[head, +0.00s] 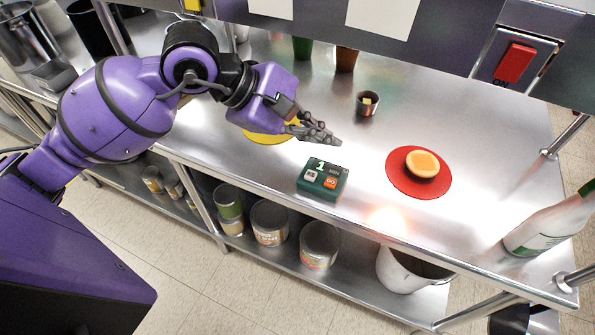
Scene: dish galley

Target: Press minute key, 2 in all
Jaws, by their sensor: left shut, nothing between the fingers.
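A dark green timer box (323,179) sits on the steel counter near its front edge. Its top shows a white "1" with "MIN", a grey-white key (310,176) at left and an orange "GO" key (330,183) at right. My left gripper (338,142) is shut and empty. It is in the air behind the timer in the picture, apart from its keys. My right gripper is not in view.
A yellow disc (268,138) lies partly behind my left gripper. A red disc (398,181) bears a round orange-topped item (422,165). A small dark cup (367,104) stands behind. A white bottle (548,226) stands at right. A red switch (514,63) is on the back panel.

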